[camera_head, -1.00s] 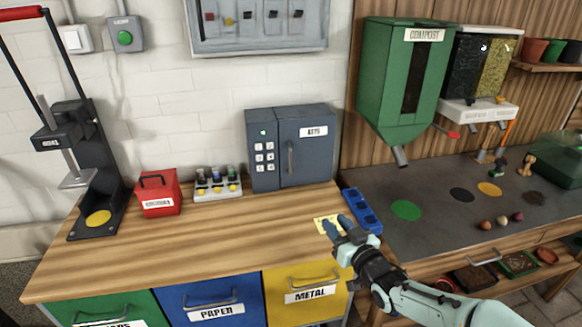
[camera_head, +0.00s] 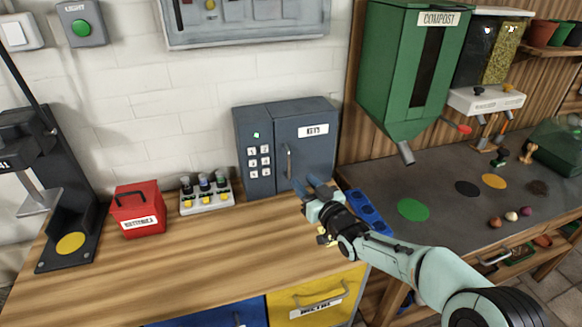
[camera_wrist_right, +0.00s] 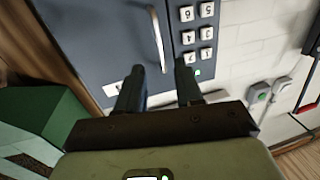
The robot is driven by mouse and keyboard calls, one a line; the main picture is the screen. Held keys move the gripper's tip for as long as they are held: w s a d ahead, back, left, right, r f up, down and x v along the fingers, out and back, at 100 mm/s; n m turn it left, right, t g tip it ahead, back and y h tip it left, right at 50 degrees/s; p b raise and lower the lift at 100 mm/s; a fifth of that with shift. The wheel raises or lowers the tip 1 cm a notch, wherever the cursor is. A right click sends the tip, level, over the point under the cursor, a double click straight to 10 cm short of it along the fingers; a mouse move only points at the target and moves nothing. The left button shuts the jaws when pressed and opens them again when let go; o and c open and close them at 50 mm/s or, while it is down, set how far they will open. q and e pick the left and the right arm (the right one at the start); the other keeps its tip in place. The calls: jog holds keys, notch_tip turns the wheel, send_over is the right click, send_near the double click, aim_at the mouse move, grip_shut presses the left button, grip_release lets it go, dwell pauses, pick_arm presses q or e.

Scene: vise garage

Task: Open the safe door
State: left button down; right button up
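The dark grey safe (camera_head: 260,191) stands on the wooden bench against the wall, with its door (camera_head: 315,155) closed. A keypad (camera_head: 259,161) and a small green light are on its left part. The door has a vertical handle (camera_head: 289,161) near its left edge and a white label. My right gripper (camera_head: 306,185) is open and empty in front of the door's lower part, just right of the handle. In the right wrist view the handle (camera_wrist_right: 158,38) lies ahead, roughly in line with the gap between the open fingers (camera_wrist_right: 159,82). My left gripper is not in view.
A bottle rack (camera_head: 207,197) and a red box (camera_head: 138,210) stand left of the safe. A blue tray (camera_head: 370,212) lies to the right. A green compost hopper (camera_head: 400,75) hangs on the right wall. The bench in front of the safe is mostly clear.

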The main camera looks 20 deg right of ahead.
aim_at(289, 167)
jog(key=p+x, duration=0.1)
jog(key=x, duration=0.6)
jog(key=shift+w+a, duration=0.1)
jog(key=shift+w, duration=0.3)
grip_shut()
dwell(1.0)
